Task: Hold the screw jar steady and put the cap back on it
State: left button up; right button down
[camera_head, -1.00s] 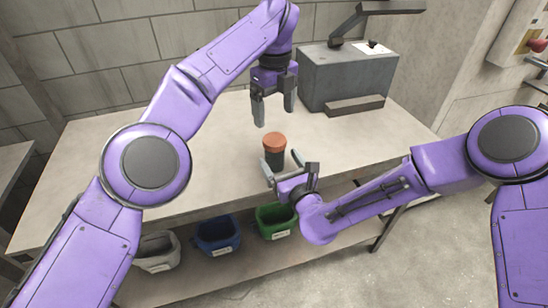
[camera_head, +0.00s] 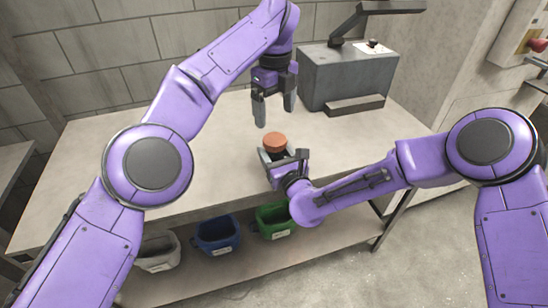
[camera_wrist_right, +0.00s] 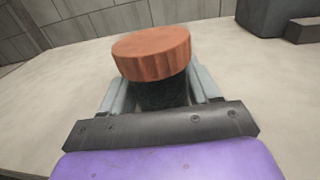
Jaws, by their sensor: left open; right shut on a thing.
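The screw jar (camera_wrist_right: 162,94) is dark and stands upright on the table, with the orange-brown ridged cap (camera_head: 274,142) on top of it. The cap also shows in the right wrist view (camera_wrist_right: 153,54); whether it is screwed tight cannot be told. My right gripper (camera_head: 281,158) is shut on the dark body of the jar, below the cap, with a finger on either side (camera_wrist_right: 158,92). The fingers and palm hide much of the jar. My left gripper (camera_head: 273,108) is open and empty, pointing down above and behind the cap, apart from it.
The table (camera_head: 150,150) is clear around the jar. A grey box-shaped machine (camera_head: 345,78) stands at the back right. Grey, blue (camera_head: 217,234) and green (camera_head: 274,220) bins sit on a shelf below the front edge. A wall is behind.

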aim_at(275, 139)
pick_arm(q)
jog(key=n, duration=0.4)
jog(key=shift+f, duration=0.1)
notch_tip(275, 139, down, 8)
jog(key=shift+r, duration=0.1)
dwell(0.4)
jog(key=shift+c, duration=0.4)
jog(key=c, duration=1)
jog(key=shift+c, duration=0.2)
